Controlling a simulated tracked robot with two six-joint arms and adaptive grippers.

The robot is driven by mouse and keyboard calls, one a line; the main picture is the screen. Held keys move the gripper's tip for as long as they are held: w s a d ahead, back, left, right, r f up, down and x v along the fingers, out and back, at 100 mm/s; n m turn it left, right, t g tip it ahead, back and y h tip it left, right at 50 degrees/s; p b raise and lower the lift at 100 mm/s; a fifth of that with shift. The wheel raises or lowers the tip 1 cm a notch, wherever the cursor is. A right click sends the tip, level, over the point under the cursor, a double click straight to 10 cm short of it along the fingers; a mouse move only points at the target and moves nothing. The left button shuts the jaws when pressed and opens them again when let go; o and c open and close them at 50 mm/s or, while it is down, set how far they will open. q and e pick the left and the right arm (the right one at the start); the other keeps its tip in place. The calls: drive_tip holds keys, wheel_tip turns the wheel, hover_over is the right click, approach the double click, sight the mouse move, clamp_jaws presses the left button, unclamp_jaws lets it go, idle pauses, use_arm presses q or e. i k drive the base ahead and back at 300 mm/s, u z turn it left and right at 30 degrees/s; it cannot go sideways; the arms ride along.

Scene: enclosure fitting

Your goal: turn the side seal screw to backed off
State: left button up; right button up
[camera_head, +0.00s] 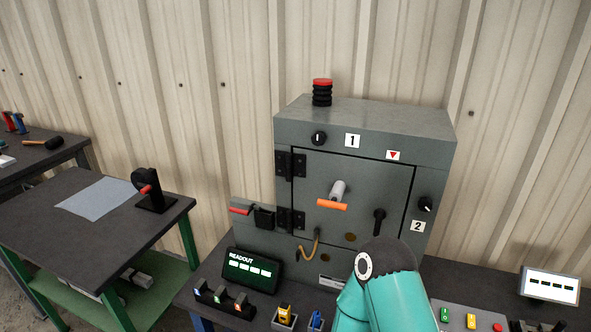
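The grey enclosure (360,168) stands on the dark bench, its door shut. I cannot make out a part that is clearly the side seal screw. A black knob with a white mark (426,204) sits at the front's right edge above the label 2. A similar knob (319,138) sits at the upper left beside the label 1. The door carries an orange-tipped handle (333,204) and a black latch (379,221). A teal arm of mine rises in front of the enclosure's lower right and hides part of it. Neither gripper shows.
A readout screen (252,270) and small colored items stand before the enclosure. A button panel (468,317) and a second display (550,286) are at the right. A side table (60,230) with a black clamp-like stand (150,190) is at the left.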

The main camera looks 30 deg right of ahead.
sight(425, 204)
drive_tip(key=u, duration=1.55)
drive_tip(key=i, duration=0.1)
drive_tip(key=z, duration=2.75)
